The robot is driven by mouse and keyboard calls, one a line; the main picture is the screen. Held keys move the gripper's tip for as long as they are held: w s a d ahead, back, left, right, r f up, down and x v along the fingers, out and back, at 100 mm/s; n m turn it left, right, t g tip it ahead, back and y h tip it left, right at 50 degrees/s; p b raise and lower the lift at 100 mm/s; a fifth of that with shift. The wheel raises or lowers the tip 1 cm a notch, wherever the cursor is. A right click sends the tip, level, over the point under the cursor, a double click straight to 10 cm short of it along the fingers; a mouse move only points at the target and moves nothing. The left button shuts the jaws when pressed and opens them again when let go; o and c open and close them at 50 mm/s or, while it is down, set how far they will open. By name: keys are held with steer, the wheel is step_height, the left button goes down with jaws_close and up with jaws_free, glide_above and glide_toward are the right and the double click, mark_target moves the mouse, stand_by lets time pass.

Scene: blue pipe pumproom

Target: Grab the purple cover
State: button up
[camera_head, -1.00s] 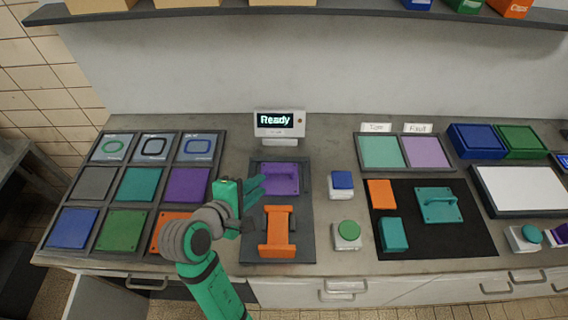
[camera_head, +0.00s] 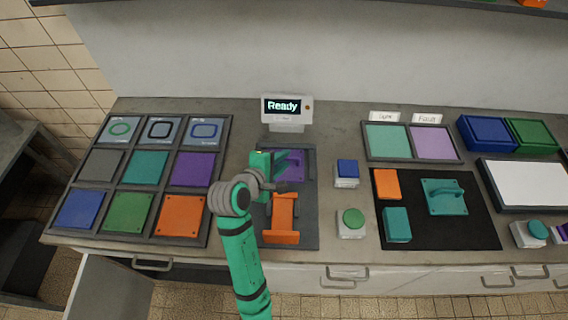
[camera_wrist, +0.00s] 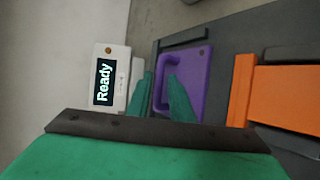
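The purple cover (camera_head: 298,163) is a flat plate with a raised handle. It lies in the far part of a dark grey tray (camera_head: 308,222), below the "Ready" display. In the wrist view the purple cover (camera_wrist: 203,82) and its handle are just beyond my fingertips. My gripper (camera_head: 287,170) is open and empty at the left side of the cover. In the wrist view my gripper (camera_wrist: 160,86) has one finger left of the handle and the other overlapping it in view. The fingers hide part of the cover; contact cannot be told.
An orange bracket (camera_head: 282,218) stands in front of the cover in the same tray. The "Ready" display (camera_head: 285,108) is close behind. A rack of coloured plates (camera_head: 101,182) is on the left. Blue (camera_head: 346,172) and green (camera_head: 352,222) button boxes are on the right.

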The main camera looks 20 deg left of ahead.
steer(key=shift+a, duration=0.1)
steer(key=shift+c, duration=0.3)
jaws_close()
steer(key=shift+a, duration=0.1)
